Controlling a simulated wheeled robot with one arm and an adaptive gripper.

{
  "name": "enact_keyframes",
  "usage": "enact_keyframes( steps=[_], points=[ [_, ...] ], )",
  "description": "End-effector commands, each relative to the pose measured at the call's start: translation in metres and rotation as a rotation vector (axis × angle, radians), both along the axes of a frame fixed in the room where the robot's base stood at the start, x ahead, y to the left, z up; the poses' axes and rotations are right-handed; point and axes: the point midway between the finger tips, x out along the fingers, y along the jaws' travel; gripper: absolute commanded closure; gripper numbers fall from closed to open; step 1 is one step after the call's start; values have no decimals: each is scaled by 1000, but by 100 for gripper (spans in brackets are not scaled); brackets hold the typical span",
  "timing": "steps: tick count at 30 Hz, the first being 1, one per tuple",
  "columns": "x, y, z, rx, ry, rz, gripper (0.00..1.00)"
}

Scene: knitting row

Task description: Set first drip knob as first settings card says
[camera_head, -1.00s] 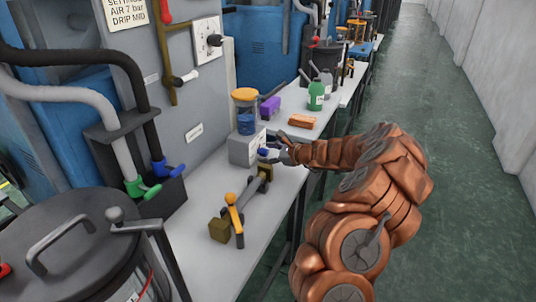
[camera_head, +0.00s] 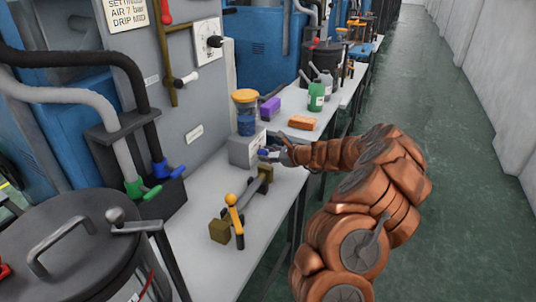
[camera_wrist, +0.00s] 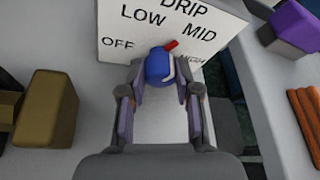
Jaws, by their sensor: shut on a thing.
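The first settings card (camera_head: 127,13) is at the top left of the head view and reads AIR 7 bar, DRIP MID. The drip box (camera_head: 244,150) is a light grey block on the bench, with a white face (camera_wrist: 120,22) marked OFF, LOW, MID and a partly hidden HIGH. The blue drip knob (camera_wrist: 158,68) is between the fingers of my gripper (camera_wrist: 160,90), which is shut on it. In the head view my gripper (camera_head: 272,153) is at the front of the box.
A brass-coloured fixture with an orange-knobbed lever (camera_head: 232,205) stands in front of the box. The aisle (camera_head: 440,140) on the right is clear.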

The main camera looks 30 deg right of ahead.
Motion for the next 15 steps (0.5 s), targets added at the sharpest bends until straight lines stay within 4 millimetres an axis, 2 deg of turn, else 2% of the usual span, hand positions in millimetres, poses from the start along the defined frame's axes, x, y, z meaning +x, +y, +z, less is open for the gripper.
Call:
enact_keyframes(
  steps=[4,15],
  points=[
    [1,-1,5,24,15,-3,100],
    [1,0,5,110,66,0,100]
  ],
)
